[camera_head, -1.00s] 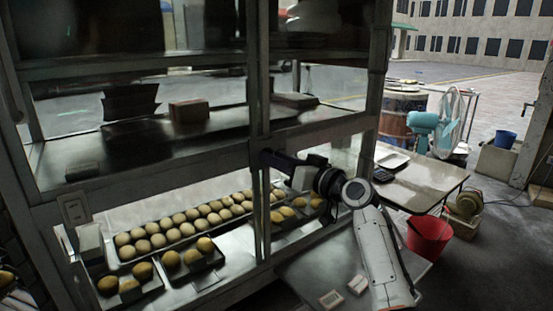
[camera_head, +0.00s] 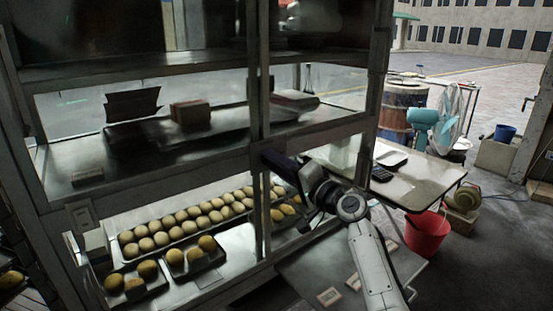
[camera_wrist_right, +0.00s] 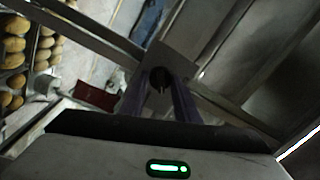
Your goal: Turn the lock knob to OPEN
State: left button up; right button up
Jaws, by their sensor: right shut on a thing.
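My right gripper (camera_head: 270,157) reaches in from the lower right to the cabinet's middle post (camera_head: 257,120). It also shows in the right wrist view (camera_wrist_right: 160,84), where its two purple fingers are shut on a small dark knob (camera_wrist_right: 160,76). The knob sits in front of a square grey plate (camera_wrist_right: 177,58) on the frame. In the head view the fingers hide the knob. Any OPEN marking is not readable. My left gripper is not in view.
Trays of round buns (camera_head: 185,222) lie on the cabinet's lower shelf. A low metal table (camera_head: 310,272) stands below my right arm. A light side table (camera_head: 430,182), a red bucket (camera_head: 428,235) and a teal fan (camera_head: 424,120) stand to the right, with open floor beyond.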

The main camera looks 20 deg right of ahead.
jog(key=shift+a+f+m+h+p, duration=0.1)
jog(key=shift+m+h+p, duration=0.2)
jog(key=shift+m+p, duration=2.45)
jog(key=shift+m+t+b, duration=0.3)
jog(key=shift+m+b, duration=0.6)
jog(key=shift+m, duration=0.15)
jog(key=o, duration=1)
jog(key=shift+o, duration=0.2)
jog(key=r+v, duration=0.1)
jog(key=v, duration=0.9)
jog(key=shift+s+f, duration=0.2)
jog(key=shift+f, duration=0.15)
